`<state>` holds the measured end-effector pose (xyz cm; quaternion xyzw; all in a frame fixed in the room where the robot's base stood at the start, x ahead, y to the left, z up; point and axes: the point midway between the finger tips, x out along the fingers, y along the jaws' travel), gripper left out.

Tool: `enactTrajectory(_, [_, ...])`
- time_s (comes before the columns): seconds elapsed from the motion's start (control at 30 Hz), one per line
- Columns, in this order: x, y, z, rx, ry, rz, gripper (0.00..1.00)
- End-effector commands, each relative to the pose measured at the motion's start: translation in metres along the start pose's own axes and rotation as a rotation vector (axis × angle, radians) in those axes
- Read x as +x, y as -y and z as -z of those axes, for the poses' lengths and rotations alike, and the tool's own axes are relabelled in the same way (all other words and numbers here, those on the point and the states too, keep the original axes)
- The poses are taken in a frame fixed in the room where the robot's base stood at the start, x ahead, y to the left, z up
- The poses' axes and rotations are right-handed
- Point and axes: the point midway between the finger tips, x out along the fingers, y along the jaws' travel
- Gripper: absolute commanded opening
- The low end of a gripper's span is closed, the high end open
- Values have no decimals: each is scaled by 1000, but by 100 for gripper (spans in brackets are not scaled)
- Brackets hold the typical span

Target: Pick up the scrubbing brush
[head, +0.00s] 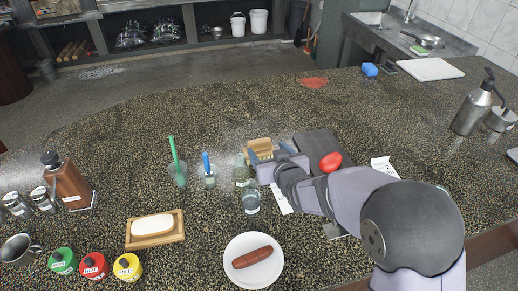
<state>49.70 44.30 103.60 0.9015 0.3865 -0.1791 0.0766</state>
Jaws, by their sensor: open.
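A tan wooden block-like thing (259,145), which may be the scrubbing brush, sits on the speckled counter just beyond my gripper. Its bristles cannot be made out. My gripper (267,157) is open, with its two blue-grey fingers pointing at the near side of this thing. Part of the thing is hidden behind the fingers, and I cannot tell whether they touch it.
Clear glasses (250,200) stand close to the left of my gripper. A dark board (318,146) and a red round thing (330,162) lie to the right. A plate (234,271) with a sausage is in front. The counter's far left is clear.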

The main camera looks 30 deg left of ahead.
Motion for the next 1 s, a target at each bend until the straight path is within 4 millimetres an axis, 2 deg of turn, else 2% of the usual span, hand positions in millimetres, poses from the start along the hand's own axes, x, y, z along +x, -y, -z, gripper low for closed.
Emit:
enactTrajectory(0.23, [22, 0, 1, 0, 1, 0, 67])
enactTrajectory(0.67, [31, 0, 0, 0, 2, 0, 67])
enactTrajectory(1.0, [62, 2, 0, -1, 2, 0, 67])
